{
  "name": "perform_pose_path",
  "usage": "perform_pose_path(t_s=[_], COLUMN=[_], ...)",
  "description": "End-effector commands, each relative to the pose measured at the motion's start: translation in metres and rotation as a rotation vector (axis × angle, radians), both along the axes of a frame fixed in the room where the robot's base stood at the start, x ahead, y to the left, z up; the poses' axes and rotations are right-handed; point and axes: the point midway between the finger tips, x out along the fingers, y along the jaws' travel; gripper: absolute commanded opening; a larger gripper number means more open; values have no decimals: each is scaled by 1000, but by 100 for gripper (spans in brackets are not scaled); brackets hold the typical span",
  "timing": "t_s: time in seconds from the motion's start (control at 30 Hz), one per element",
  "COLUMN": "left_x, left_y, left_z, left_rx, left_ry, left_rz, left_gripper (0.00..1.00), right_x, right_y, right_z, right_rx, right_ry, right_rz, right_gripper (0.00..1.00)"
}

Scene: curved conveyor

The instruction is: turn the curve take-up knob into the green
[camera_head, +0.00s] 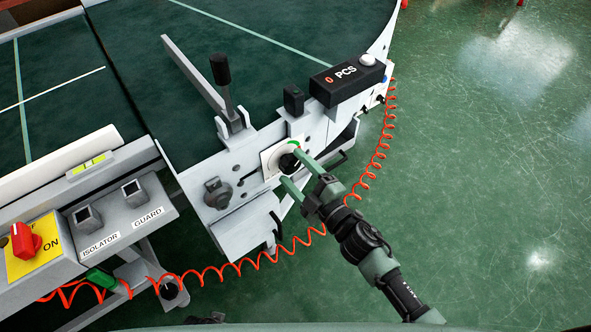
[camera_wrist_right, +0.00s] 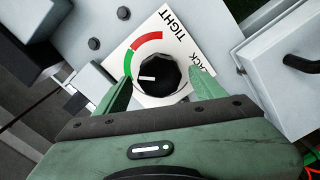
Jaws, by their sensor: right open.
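The take-up knob (camera_head: 288,162) is a round black knob on a white dial plate on the conveyor's side panel. In the right wrist view the knob (camera_wrist_right: 160,74) has a white pointer mark directed left, towards the lower end of the green arc (camera_wrist_right: 127,58). The red arc (camera_wrist_right: 149,41) follows above it, near the word TIGHT. The other word is partly hidden by a finger. My right gripper (camera_head: 293,169) is open, with one green finger on each side of the knob; I cannot tell whether they touch it. The left finger covers part of the dial. My left gripper is not in view.
A black PCS counter (camera_head: 347,79) stands above the dial, and a lever with a black handle (camera_head: 222,75) is to its left. A coiled orange cable (camera_head: 372,165) loops around below and right. The control box (camera_head: 115,222) is at left. Open floor lies right.

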Motion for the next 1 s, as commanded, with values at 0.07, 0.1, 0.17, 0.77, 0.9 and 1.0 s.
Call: perform_pose_path(t_s=[0.07,0.1,0.17,0.77,0.9,1.0], left_x=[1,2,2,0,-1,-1], left_y=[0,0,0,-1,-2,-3], left_z=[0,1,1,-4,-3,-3], left_rx=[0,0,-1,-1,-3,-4], left_ry=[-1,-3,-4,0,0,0], left_rz=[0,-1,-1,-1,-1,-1], left_gripper=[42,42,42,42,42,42], right_x=[-4,-8,-16,-63,-63,-63], right_y=[-4,-7,-12,-46,-46,-46], right_z=[-1,-1,-1,-1,-1,-1], right_rx=[-1,-2,-2,-1,-1,-1], right_ry=[1,2,2,1,1,1], right_rz=[0,-1,-1,0,0,0], right_gripper=[69,69,69,69,69,69])
